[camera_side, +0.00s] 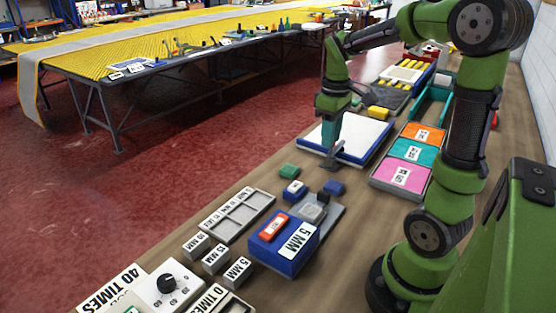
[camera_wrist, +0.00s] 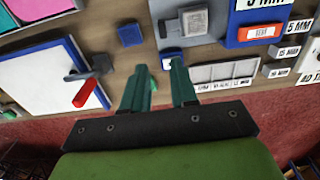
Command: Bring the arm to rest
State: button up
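My gripper (camera_side: 331,148) points down over the near edge of the blue-framed white board (camera_side: 360,136) in the side view. In the wrist view its two teal fingers (camera_wrist: 158,66) are apart, with nothing visibly held between them. A grey tool (camera_side: 329,163) stands just below the fingers in the side view. In the wrist view it shows a red handle (camera_wrist: 86,92) and lies at the board's edge, off to the left of the fingers. A blue block (camera_wrist: 130,34) lies beyond the fingertips. A green block (camera_side: 289,171) sits nearby on the bench.
A blue box labelled 5 MM (camera_side: 285,247), a grey plate with a grey block (camera_wrist: 193,20) and a sectioned tray (camera_side: 238,215) stand in front. Orange, teal and pink bins (camera_side: 400,178) lie to the right. The bench edge borders the red floor (camera_side: 180,170).

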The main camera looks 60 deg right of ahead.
dwell(0.3)
jog(key=s+a+r+m+t, duration=0.1)
jog(key=a+t, duration=0.1)
jog(key=a, duration=0.4)
jog(key=s+a+r+m+t+y, duration=0.1)
jog(key=s+a+r+t, duration=0.1)
jog(key=a, duration=0.5)
jog(key=s+a+r+m+t+y, duration=0.1)
jog(key=a+m+t, duration=0.1)
jog(key=a, duration=0.4)
jog(key=shift+s+a+r+t, duration=0.2)
jog(key=shift+r+t, duration=0.1)
jog(key=shift+t, duration=0.3)
